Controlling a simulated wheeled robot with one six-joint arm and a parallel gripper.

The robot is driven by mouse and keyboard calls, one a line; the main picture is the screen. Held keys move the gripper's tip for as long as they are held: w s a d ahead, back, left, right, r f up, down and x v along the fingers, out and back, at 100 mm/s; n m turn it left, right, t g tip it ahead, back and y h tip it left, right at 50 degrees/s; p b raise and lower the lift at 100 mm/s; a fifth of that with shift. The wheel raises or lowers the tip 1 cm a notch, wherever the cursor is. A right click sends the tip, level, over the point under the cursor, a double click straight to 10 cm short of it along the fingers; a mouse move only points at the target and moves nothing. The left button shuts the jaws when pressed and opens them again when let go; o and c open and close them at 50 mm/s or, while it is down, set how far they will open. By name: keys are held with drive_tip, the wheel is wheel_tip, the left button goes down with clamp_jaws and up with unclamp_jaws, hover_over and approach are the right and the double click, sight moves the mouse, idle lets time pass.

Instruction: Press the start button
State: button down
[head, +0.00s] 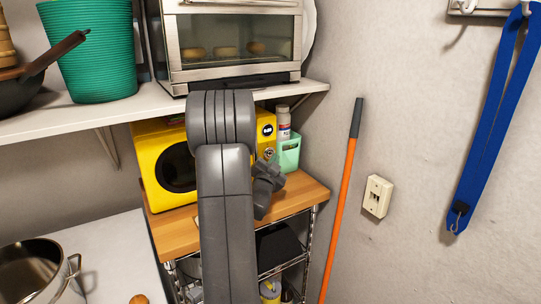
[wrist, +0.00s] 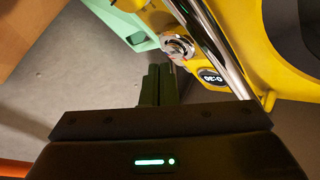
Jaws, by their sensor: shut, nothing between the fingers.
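A yellow microwave (head: 158,150) stands on a wooden-topped cart, partly hidden behind my arm. Its panel carries a round dark display (head: 267,130), which also shows in the wrist view (wrist: 212,78) with lit digits. Below the display is a round silver control (wrist: 178,47), the only button-like part I see; its label is not readable. A chrome handle bar (wrist: 208,42) runs beside the panel. My gripper (wrist: 160,70) is shut and empty, its fingertips close to the silver control in the wrist view. I cannot tell whether they touch it.
A mint-green holder (head: 288,152) with a spray can (head: 283,122) stands right of the microwave on the wooden top (head: 300,192). A shelf (head: 75,119) with a toaster oven (head: 228,48) is above. An orange-handled pole (head: 341,205) leans at the wall to the right.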

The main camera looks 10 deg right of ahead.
drive_tip(key=shift+w, duration=0.1)
idle(0.6)
drive_tip(key=shift+w+a+b, duration=0.15)
drive_tip(key=shift+w+b, duration=0.2)
drive_tip(key=shift+b, duration=0.1)
